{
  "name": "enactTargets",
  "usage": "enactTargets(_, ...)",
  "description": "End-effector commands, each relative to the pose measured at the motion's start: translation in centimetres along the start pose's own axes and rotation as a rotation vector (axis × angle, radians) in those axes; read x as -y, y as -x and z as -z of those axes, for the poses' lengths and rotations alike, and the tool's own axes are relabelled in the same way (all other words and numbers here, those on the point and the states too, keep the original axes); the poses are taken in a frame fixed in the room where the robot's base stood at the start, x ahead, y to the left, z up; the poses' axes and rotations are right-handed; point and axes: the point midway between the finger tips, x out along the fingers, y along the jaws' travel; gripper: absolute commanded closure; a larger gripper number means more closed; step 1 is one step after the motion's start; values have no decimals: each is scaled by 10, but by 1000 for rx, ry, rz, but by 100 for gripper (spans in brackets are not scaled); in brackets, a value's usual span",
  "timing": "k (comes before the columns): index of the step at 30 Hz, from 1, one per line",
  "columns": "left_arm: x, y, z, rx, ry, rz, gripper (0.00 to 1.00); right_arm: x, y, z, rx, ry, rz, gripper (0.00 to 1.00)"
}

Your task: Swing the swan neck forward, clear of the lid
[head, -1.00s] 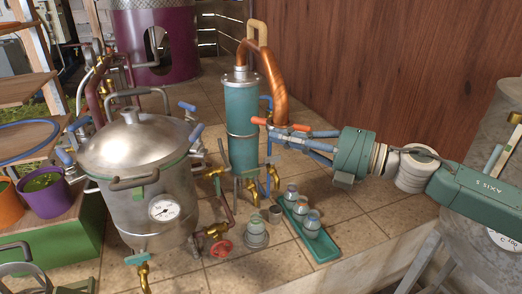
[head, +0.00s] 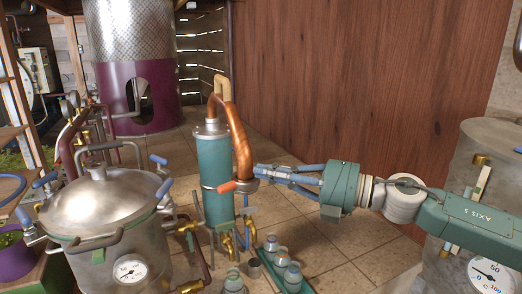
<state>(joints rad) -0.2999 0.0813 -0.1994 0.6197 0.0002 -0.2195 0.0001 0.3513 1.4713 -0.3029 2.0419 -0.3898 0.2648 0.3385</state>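The copper swan neck (head: 236,130) rises from the top of the teal column (head: 214,170) and bends down on its right side, with a tan grip (head: 222,88) at its top. An orange bar (head: 228,186) crosses near its lower end. My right gripper (head: 258,175) reaches in from the right, its blue fingers close together at that end. They appear shut on the right part of the bar, which they hide. The steel pot's domed lid (head: 100,195) is at the lower left, apart from the neck. My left gripper is not in view.
Small jars (head: 281,259) stand on a green tray (head: 305,286) below my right gripper. Brass taps (head: 226,243) sit at the column's foot. A wooden wall (head: 360,80) is behind, and a steel vessel (head: 500,180) stands at right. The tiled floor (head: 335,232) between is mostly clear.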

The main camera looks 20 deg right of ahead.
Motion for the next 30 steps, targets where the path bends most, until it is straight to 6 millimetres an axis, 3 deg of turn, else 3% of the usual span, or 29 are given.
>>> enactTargets(15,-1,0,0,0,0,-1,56,-58,-2,-2,2,4,-2,100)
enactTargets(30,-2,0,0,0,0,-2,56,-65,-2,-2,4,-1,3,100)
